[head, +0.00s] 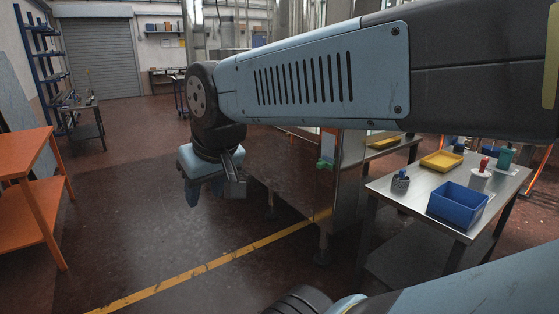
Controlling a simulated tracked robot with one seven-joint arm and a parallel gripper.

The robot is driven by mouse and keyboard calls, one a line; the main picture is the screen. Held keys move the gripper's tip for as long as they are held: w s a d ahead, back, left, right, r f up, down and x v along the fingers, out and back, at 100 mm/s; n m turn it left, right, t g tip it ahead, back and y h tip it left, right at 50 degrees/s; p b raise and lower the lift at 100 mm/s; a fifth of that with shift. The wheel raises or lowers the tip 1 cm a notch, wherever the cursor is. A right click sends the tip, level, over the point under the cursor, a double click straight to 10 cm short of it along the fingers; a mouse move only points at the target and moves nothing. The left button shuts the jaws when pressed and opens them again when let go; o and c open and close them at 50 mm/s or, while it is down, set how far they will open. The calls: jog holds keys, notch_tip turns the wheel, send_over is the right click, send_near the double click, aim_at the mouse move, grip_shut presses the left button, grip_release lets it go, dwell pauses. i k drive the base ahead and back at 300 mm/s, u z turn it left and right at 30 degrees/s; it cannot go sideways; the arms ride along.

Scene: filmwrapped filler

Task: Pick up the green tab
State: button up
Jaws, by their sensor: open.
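A small green piece (325,163), which looks like the green tab, shows at the side of the metal machine (352,165), below an orange upright strip. It is too small to tell its exact shape or how it is attached. My gripper (213,193) hangs from the arm's end, pointing down over the open floor to the left of the green piece. Its fingers are apart with nothing seen between them. It is clear of the machine in the picture. My arm crosses the upper right and hides much of the machine.
A steel table (405,205) at right bears a blue bin (458,206), a yellow tray (441,161), a dark cup (400,184) and bottles. An orange bench (22,157) stands at left. The floor (130,215) between is clear, crossed by a yellow line (205,268).

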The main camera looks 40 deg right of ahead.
aim_at(321, 164)
jog(key=z, duration=0.3)
jog(key=i, duration=1.25)
jog(key=z, duration=0.7)
